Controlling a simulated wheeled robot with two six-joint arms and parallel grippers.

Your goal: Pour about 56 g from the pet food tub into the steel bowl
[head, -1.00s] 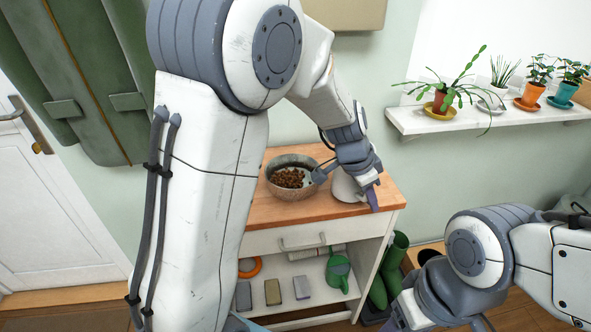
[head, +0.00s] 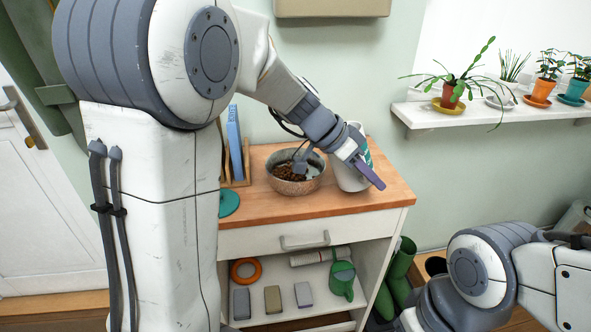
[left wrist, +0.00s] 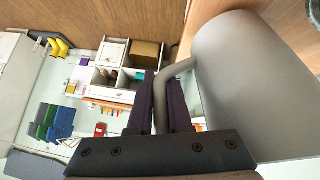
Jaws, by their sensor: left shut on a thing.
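The steel bowl (head: 296,187) stands on the wooden top of the cabinet, with brown kibble inside. The pet food tub (head: 345,181), white with a green patch, is just right of the bowl and looks about upright. I cannot tell whether its base touches the worktop. My left gripper (head: 365,167) is in front of the tub. In the left wrist view its purple fingers (left wrist: 161,100) are shut around the handle of the grey-looking tub (left wrist: 250,80). My right gripper is out of view; only its arm shows at lower right.
The wooden worktop (head: 252,212) is clear at its front. A blue book (head: 235,143) in a wooden rack and a teal disc (head: 229,203) are left of the bowl. A wall shelf (head: 480,112) with potted plants is at right.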

